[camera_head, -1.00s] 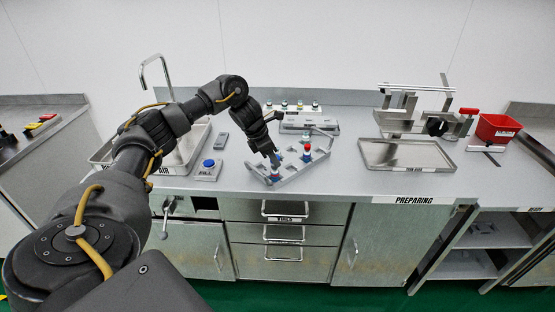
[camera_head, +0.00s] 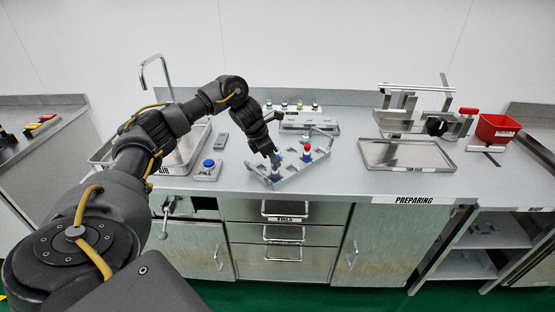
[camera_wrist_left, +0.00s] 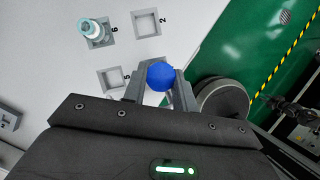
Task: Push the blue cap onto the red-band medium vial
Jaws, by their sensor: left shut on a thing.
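My left gripper (camera_head: 276,162) is over the near left end of the grey vial rack (camera_head: 290,178) on the counter. In the left wrist view its two fingers (camera_wrist_left: 160,88) are shut on the blue cap (camera_wrist_left: 160,77), which sits between the fingertips. The cap hides whatever is directly beneath it, so I cannot tell whether it touches a vial. A red-topped vial (camera_head: 307,149) stands at the rack's right side, apart from the gripper. I cannot make out a red band on a vial under the cap. My right gripper is not in view.
In the left wrist view a pale vial with a teal ring (camera_wrist_left: 94,30) stands in slot 6; slots 2 and 5 look empty. A holder with several small caps (camera_head: 297,118) stands behind the rack. A metal tray (camera_head: 407,154) lies right, a blue button (camera_head: 208,163) left.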

